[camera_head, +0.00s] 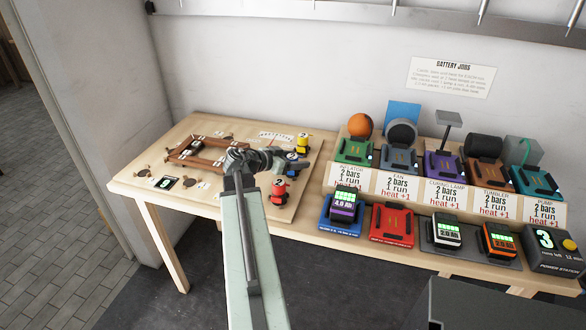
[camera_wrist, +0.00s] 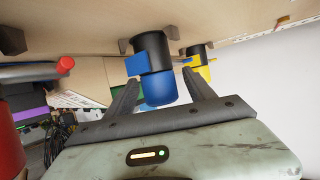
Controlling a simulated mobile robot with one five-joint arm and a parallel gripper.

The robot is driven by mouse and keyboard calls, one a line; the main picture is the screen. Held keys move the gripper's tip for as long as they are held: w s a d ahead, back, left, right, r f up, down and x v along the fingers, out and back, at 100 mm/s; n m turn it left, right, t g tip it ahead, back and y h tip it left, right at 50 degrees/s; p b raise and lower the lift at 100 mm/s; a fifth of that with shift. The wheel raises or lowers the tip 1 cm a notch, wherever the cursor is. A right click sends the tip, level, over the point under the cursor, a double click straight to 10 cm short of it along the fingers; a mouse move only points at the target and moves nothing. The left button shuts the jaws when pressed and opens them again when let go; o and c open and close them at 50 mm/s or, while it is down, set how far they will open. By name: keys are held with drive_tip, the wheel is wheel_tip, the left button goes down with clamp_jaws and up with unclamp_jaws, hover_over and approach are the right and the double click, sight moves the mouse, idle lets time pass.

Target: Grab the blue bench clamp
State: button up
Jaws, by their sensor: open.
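The blue bench clamp (camera_wrist: 158,90), with a blue and black body, shows at the centre of the wrist view. It lies in line between the two open fingers of my gripper (camera_wrist: 160,88), with a visible gap on each side. I cannot tell how deep it is between them. In the head view, my gripper (camera_head: 280,160) is over the right part of the wooden board. The blue clamp (camera_head: 292,156) is mostly hidden behind it there. A yellow clamp (camera_head: 302,145) stands just behind, and a red one (camera_head: 279,191) stands in front.
A brown wooden frame (camera_head: 195,151) lies on the board left of my gripper. Tool stations and battery packs fill the right, including a green station (camera_head: 355,150) and a blue one (camera_head: 341,214). In the wrist view, a red cylinder (camera_wrist: 10,145) is at the left edge.

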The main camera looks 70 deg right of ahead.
drive_tip(key=shift+s+d+f, duration=0.3)
drive_tip(key=shift+d, duration=0.3)
clamp_jaws()
drive_tip(key=shift+r, duration=0.1)
wheel_tip(320, 180, up, 10)
drive_tip(key=p, duration=1)
